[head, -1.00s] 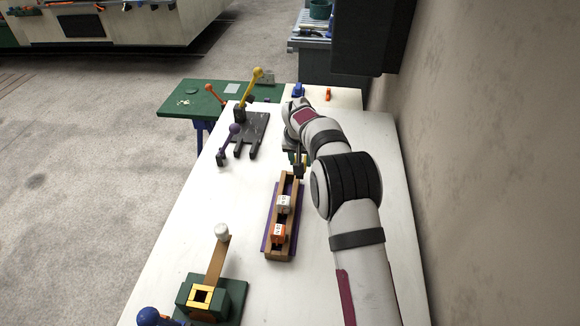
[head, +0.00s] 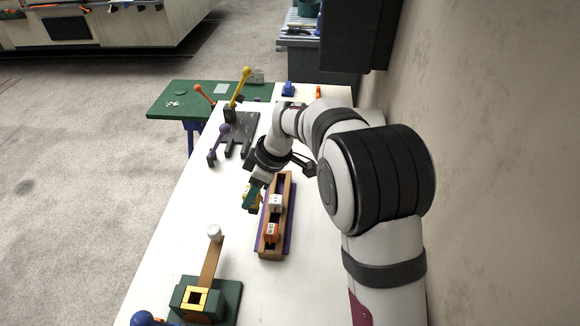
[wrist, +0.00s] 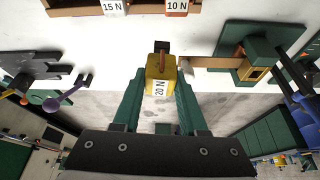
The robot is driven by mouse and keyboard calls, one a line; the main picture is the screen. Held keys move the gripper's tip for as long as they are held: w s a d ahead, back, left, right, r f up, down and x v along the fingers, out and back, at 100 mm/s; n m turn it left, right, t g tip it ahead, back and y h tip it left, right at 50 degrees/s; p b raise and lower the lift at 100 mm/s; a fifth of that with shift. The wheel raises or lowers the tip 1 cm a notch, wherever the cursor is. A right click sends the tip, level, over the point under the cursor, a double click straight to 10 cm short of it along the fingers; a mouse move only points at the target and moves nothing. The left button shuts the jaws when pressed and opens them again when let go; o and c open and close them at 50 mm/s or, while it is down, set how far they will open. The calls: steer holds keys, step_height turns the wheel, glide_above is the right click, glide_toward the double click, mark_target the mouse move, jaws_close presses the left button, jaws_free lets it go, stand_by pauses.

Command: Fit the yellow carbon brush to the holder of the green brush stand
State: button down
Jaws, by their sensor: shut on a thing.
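The yellow carbon brush (wrist: 158,88), labelled 20 N, is held between the two green fingers of my gripper (wrist: 160,84) in the wrist view. A brown strip and a dark piece show at its far end. In the head view my gripper (head: 251,200) is shut on it, left of the wooden rack, seemingly above the table; the brush (head: 256,197) is partly hidden there. The green brush stand (head: 231,296) is at the front left, apart from the gripper. Its yellow-framed holder (head: 194,297) has a dark opening. A brown lever (head: 210,262) with a white knob rises beside it.
The wooden rack (head: 266,248) on a purple base holds a white 15 N block (head: 275,203) and an orange 10 N block (head: 271,233). A dark forked plate (head: 240,128) and knobbed levers stand farther back. The white tabletop between rack and stand is clear. A wall runs along the right.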

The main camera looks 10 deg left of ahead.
steer(key=s+a+r+n+g+h, duration=0.1)
steer(key=s+a+n, duration=0.3)
steer(key=s+n, duration=0.5)
steer(key=s+a+r+n+g+h, duration=0.2)
steer(key=s+a+n+g+h, duration=0.1)
steer(key=s+n, duration=0.7)
steer(key=shift+s+a+g+h, duration=0.3)
steer(key=shift+s+a+g, duration=0.2)
steer(key=shift+s+a, duration=0.4)
steer(key=shift+w+r, duration=0.1)
steer(key=shift+f, duration=2.8)
steer(key=shift+f, duration=0.1)
steer(key=shift+f, duration=1.85)
steer(key=shift+c, duration=1.8)
jaws_free()
